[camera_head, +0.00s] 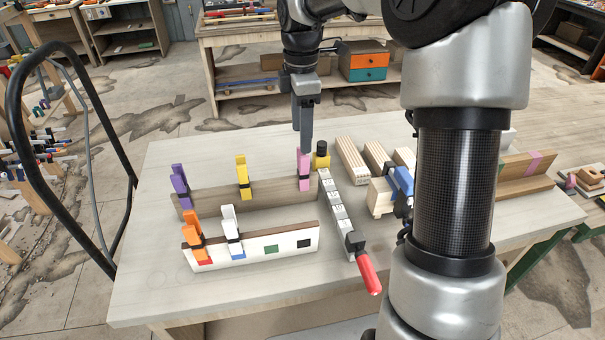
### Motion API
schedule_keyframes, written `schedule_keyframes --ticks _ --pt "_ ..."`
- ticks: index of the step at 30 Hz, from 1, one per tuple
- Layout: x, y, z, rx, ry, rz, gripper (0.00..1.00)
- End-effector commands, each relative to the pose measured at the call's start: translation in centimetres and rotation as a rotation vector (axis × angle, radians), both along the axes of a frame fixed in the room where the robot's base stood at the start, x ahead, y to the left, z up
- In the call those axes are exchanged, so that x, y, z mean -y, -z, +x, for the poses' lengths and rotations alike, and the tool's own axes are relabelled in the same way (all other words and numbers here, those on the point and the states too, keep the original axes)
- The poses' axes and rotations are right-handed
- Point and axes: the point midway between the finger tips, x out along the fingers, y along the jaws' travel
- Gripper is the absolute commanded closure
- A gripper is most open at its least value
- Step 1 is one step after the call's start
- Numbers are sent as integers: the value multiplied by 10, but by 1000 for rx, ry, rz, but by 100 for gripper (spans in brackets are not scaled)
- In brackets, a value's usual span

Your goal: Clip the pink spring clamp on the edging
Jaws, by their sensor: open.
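The pink spring clamp (304,161) stands upright at the right end of the rear wooden board (268,194). My gripper (306,150) points down right at the clamp's top. Its fingers overlap the clamp's upper end in this view, and I cannot tell whether they touch it. The gripper is open. The edging appears to be the front strip (292,235), with a brown top and a white face bearing red, blue, green (271,249) and black (304,244) marks. An orange clamp (193,228) sits at the red mark and a white clamp (231,224) at the blue mark.
A purple clamp (180,180) and a yellow clamp (243,172) also stand on the rear board. A bar clamp with a red handle (368,276) lies right of the strip. A yellow-and-black object (321,155) stands close beside the pink clamp. Wooden blocks (352,159) lie farther right.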

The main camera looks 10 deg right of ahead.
Motion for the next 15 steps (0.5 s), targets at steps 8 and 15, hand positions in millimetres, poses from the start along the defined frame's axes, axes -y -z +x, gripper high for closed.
schedule_keyframes --ticks 8,15 --pt "0 41 0 -1 1 0 41" --pt "3 62 2 -3 1 1 41"
